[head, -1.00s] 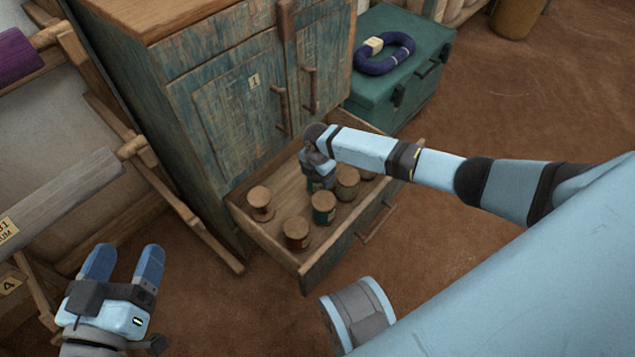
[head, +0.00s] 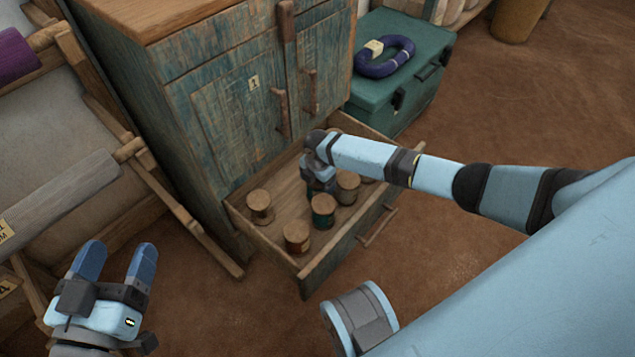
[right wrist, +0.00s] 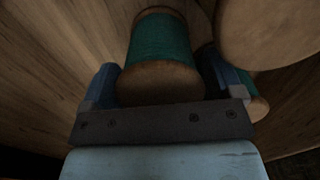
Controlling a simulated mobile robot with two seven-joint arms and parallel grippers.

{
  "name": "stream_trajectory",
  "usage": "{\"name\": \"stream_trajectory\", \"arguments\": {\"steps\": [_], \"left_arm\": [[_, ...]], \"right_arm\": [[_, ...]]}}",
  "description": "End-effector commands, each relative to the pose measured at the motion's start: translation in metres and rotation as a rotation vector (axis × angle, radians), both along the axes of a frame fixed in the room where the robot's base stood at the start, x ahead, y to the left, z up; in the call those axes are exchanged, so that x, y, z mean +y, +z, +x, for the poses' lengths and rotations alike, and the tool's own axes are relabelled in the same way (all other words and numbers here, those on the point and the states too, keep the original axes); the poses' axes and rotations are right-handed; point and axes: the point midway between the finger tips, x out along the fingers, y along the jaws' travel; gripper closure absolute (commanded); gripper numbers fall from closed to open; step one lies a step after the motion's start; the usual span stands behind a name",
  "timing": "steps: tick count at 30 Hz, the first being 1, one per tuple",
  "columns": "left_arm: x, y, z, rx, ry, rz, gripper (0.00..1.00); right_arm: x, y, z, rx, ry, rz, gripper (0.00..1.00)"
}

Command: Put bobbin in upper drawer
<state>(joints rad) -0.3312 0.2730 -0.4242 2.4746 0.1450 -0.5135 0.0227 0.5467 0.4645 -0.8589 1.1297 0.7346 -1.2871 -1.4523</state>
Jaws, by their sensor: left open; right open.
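Several bobbins stand upright in the open lower drawer (head: 290,268), among them a green bobbin (head: 323,212) and two reddish-brown ones (head: 260,206). My right gripper (head: 320,186) reaches down into the drawer; its fingers are mostly hidden in the head view. In the right wrist view the right gripper (right wrist: 160,78) is open, with a green bobbin (right wrist: 162,55) between its fingers. I cannot tell whether the fingers touch it. My left gripper (head: 115,258) is open and empty at the lower left, away from the drawer.
The worn blue-green cabinet (head: 225,110) stands behind the drawer, its doors shut. A green chest (head: 400,90) with a dark blue coil (head: 385,58) is to its right. The wooden loom frame (head: 165,190) is at left. Other bobbins (right wrist: 270,30) crowd the right finger.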

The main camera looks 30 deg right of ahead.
Motion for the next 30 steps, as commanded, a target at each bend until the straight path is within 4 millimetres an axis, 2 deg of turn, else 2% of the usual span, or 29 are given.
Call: {"name": "stream_trajectory", "arguments": {"steps": [1, 3, 8, 15, 21, 30], "left_arm": [[-0.001, 0.007, -0.001, 0.013, -0.003, -0.007, 0.29], [-0.002, 0.010, -0.003, 0.042, -0.004, -0.024, 0.29], [-0.007, 0.003, -0.014, 0.159, -0.001, -0.085, 0.29], [-0.006, 0.027, -0.014, 0.078, 0.027, -0.141, 0.29], [-0.005, 0.034, -0.014, 0.050, 0.032, -0.153, 0.29], [-0.005, 0.034, -0.014, 0.047, 0.032, -0.153, 0.29]], "right_arm": [[-0.001, 0.014, 0.001, -0.001, 0.000, -0.001, 0.14], [-0.001, 0.029, 0.001, -0.003, 0.000, 0.000, 0.14], [0.000, 0.065, 0.001, -0.003, 0.001, 0.000, 0.14], [0.000, 0.103, 0.000, -0.001, 0.001, 0.000, 0.14], [0.000, 0.113, 0.000, 0.000, 0.000, 0.000, 0.14], [0.000, 0.113, 0.000, 0.000, 0.000, 0.000, 0.14]]}}
